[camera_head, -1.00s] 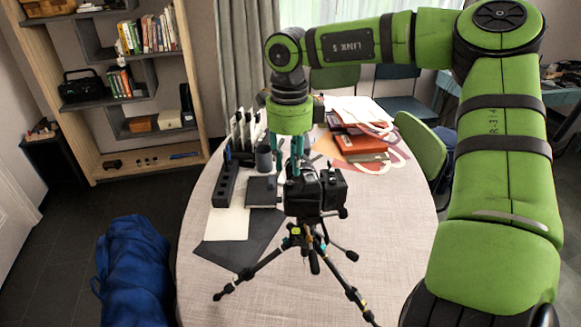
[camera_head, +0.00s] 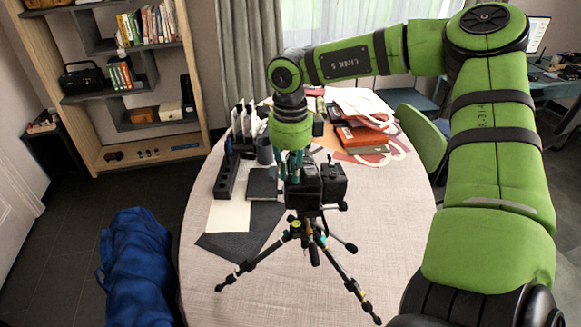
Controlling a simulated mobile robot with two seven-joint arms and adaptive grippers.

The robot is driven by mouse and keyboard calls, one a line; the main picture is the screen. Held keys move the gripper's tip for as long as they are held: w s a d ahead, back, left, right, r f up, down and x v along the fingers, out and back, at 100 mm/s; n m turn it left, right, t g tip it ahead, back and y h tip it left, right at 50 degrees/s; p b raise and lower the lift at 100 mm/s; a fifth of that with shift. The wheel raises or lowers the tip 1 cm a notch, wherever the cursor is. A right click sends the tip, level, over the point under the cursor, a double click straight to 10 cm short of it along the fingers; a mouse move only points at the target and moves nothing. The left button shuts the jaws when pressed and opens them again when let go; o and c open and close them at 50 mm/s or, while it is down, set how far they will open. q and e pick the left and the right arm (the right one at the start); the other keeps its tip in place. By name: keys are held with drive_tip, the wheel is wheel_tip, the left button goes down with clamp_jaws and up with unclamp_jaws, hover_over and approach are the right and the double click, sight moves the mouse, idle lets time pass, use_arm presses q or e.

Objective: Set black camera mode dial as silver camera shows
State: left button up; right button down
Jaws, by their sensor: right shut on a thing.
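The black camera (camera_head: 332,185) stands upright on a tripod (camera_head: 304,231) on the table (camera_head: 385,215). My right gripper (camera_head: 291,178) points down onto the top left part of this camera. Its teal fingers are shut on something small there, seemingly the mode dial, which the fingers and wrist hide. I cannot make out a silver camera in this view. My left gripper is not in view.
Behind the camera lie a dark notebook (camera_head: 262,184), a black organiser (camera_head: 227,176) and a dark cup (camera_head: 264,152). Books and papers (camera_head: 362,138) lie at the back right. The table's right front is clear. A blue bag (camera_head: 137,262) stands at the left.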

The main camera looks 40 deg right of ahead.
drive_tip(key=shift+f+n+b, duration=0.3)
drive_tip(key=shift+n+b, duration=0.5)
drive_tip(key=shift+b, duration=0.2)
drive_tip(key=shift+r+n+b, duration=0.2)
drive_tip(key=shift+n+b, duration=0.1)
drive_tip(key=shift+n, duration=0.2)
drive_tip(key=c, duration=1.5)
unclamp_jaws()
drive_tip(key=shift+o, duration=0.2)
